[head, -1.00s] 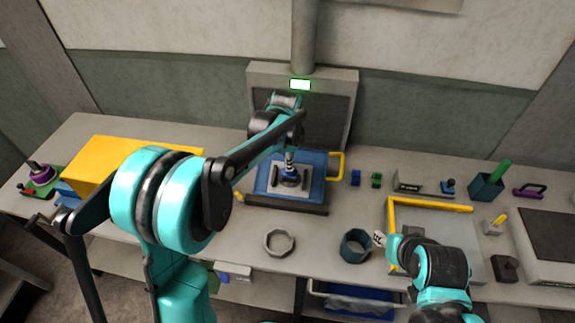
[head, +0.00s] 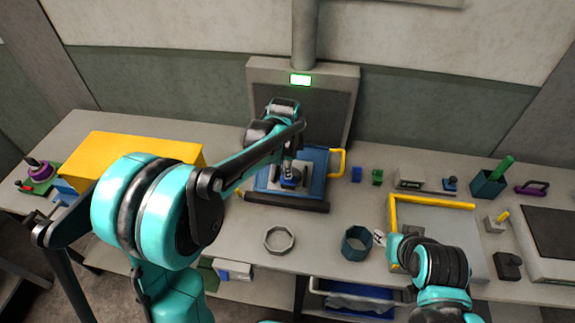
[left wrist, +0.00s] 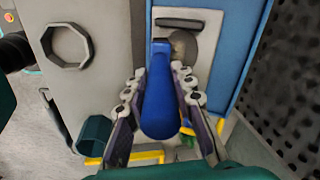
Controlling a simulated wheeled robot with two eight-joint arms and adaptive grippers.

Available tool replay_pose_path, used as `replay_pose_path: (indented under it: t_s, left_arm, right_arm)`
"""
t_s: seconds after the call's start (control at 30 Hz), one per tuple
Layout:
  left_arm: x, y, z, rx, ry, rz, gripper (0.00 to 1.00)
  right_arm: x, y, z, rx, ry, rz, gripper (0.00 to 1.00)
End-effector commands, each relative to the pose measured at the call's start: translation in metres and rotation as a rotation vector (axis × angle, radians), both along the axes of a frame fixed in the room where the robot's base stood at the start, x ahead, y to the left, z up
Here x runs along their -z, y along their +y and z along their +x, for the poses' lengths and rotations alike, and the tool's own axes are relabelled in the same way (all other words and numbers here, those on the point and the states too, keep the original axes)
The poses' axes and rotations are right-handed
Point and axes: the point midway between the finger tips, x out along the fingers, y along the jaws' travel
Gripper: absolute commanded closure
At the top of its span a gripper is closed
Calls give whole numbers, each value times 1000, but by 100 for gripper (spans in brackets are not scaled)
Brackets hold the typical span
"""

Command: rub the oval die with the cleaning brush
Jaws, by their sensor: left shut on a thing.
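My left gripper (left wrist: 160,92) is shut on the blue handle of the cleaning brush (left wrist: 160,115), with a finger on each side. The brush head end reaches over a pale plate in the blue tray (left wrist: 228,75). The oval die (left wrist: 185,45), a grey-brown rounded piece, lies on that plate beside the brush end and is partly hidden by it. I cannot tell whether they touch. In the head view, my left gripper (head: 289,160) is over the tray and mostly covers the die. My right gripper (head: 380,238) is beside the teal ring; its jaws are too small to read.
A grey octagonal ring (head: 266,243) and a teal ring (head: 356,256) stand at the bench front. A yellow box (head: 130,150) is at left. A yellow-edged tray (head: 450,225), small blocks and a teal cup (head: 487,185) are at right. A grey hood (head: 345,90) stands behind.

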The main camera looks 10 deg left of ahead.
Motion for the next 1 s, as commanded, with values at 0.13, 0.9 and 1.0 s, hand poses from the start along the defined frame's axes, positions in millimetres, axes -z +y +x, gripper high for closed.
replay_pose_path:
  t_s: [0.13,0.9,1.0]
  left_arm:
    - [-4,0,-1,0,-1,0,100]
    - [-53,0,-29,0,-1,0,100]
    - [-53,0,-29,0,-1,0,100]
  right_arm:
    - [-3,0,0,0,0,0,60]
    - [-40,0,0,0,0,0,60]
    - [-40,0,0,0,0,0,60]
